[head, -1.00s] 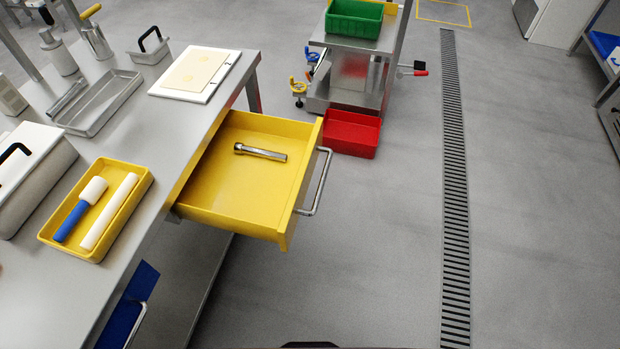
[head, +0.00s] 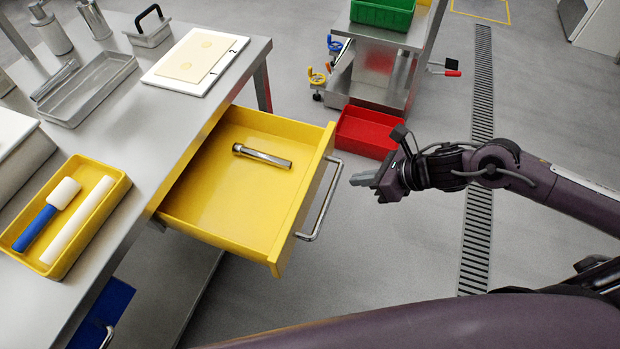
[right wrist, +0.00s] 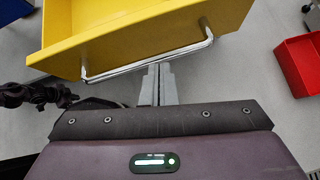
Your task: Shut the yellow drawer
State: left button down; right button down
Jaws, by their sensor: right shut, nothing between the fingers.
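The yellow drawer (head: 222,190) stands pulled out from under the metal worktable. A metal cylindrical tool (head: 262,156) lies inside it. Its front carries a metal bar handle (head: 322,205). My right gripper (head: 362,183) is shut and empty, a little to the right of the handle and apart from it in the head view. In the right wrist view the drawer front (right wrist: 150,38) and handle (right wrist: 150,66) are just ahead of the shut fingers (right wrist: 157,70). Whether the fingertips touch the handle cannot be told there. My left gripper is not in view.
On the worktable (head: 150,110) are a yellow tray (head: 105,225) with a blue-handled tool and white roller, a metal tray (head: 90,95) and a white board (head: 165,84). A red bin (head: 366,133) lies beyond the drawer, by a metal cart. Grey floor is open to the right.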

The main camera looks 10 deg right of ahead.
jog(key=s+a+r+n, duration=0.1)
jog(key=s+a+n, duration=0.1)
jog(key=n, duration=0.1)
send_near(311, 193)
jog(key=shift+g, duration=0.4)
jog(key=x, duration=0.5)
jog(key=shift+w+a, duration=0.25)
jog(key=shift+w, duration=0.2)
